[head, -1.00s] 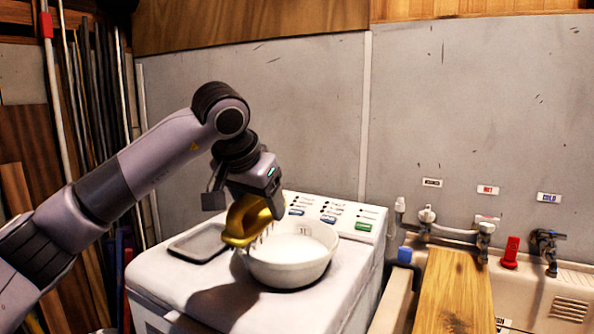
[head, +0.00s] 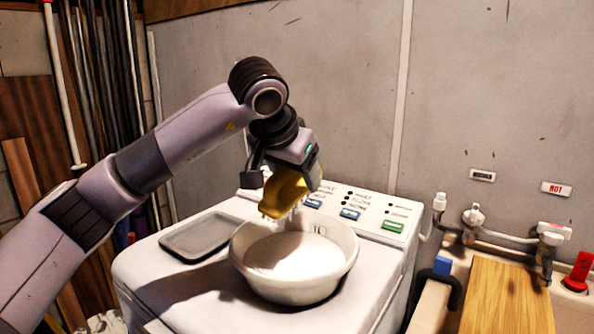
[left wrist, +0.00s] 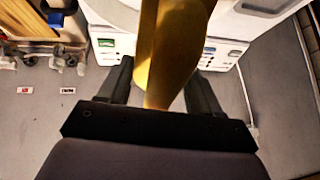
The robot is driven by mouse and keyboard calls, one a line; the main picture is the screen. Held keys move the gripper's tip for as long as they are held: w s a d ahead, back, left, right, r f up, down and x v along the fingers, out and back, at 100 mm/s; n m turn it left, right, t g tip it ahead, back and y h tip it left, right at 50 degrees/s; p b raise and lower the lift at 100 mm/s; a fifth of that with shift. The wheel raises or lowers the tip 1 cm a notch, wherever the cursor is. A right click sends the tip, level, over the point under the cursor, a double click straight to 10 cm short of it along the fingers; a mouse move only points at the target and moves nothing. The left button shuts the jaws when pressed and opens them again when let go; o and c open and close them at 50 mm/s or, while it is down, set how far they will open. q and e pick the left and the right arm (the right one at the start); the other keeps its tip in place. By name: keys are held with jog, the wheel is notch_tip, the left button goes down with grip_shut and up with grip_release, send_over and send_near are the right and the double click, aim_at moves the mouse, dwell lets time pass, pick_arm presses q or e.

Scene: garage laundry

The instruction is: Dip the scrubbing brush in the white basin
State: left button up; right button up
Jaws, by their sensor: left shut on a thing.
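The yellow scrubbing brush (head: 283,194) is held by my left gripper (head: 287,172), above the back left part of the white basin. In the left wrist view the brush (left wrist: 172,50) stands between the two dark fingers of the gripper (left wrist: 160,90). The white basin (head: 265,283) sits on top of the white washing machine and holds a whitish liquid or foam. In the head view the brush overlaps the basin's back rim; whether it touches the contents is hard to tell. My right gripper is not in view.
The washing machine (head: 165,292) has a grey tray-like panel (head: 200,237) left of the basin and a control panel (head: 375,218) behind it. A wooden board (head: 503,298) lies over the sink at right, near taps (head: 475,217). A grey wall stands behind.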

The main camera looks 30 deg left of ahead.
aim_at(293, 189)
pick_arm(q)
notch_tip(293, 189, down, 3)
jog(key=shift+f+b, duration=0.15)
jog(key=shift+b, duration=1.1)
jog(key=shift+f+b, duration=0.4)
notch_tip(293, 189, down, 2)
jog(key=shift+f+b, duration=0.15)
jog(key=shift+b, duration=0.6)
jog(key=shift+f+b, duration=1.3)
jog(key=shift+f, duration=1.2)
